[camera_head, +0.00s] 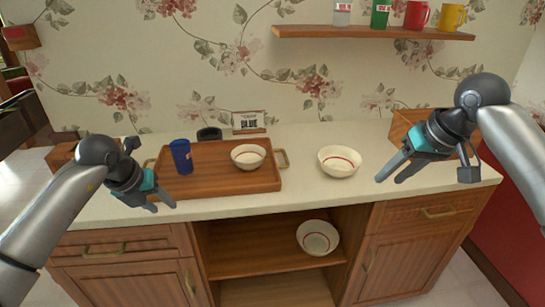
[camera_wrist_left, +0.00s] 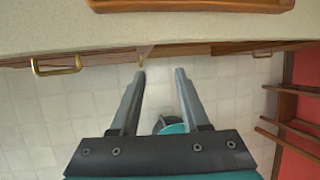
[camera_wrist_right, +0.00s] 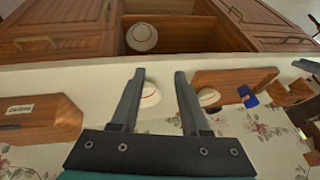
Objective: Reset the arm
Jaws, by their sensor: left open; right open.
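My left gripper (camera_head: 160,203) hangs in front of the counter's front edge at the left, below the wooden tray. In the left wrist view (camera_wrist_left: 158,75) its fingers are apart with only floor between them. My right gripper (camera_head: 388,178) is over the right part of the counter, right of a white bowl with a red ring (camera_head: 339,161). In the right wrist view (camera_wrist_right: 156,75) its fingers are apart. That bowl (camera_wrist_right: 150,95) shows behind them, with no contact visible. Both grippers are empty.
A wooden tray (camera_head: 225,184) on the counter (camera_head: 310,190) holds a blue cup (camera_head: 181,156) and a bowl (camera_head: 248,156). A sign (camera_head: 248,122) stands behind. Another bowl (camera_head: 317,237) is in the open shelf below. A wall shelf (camera_head: 372,33) carries several cups. A wooden box (camera_head: 403,124) is at right.

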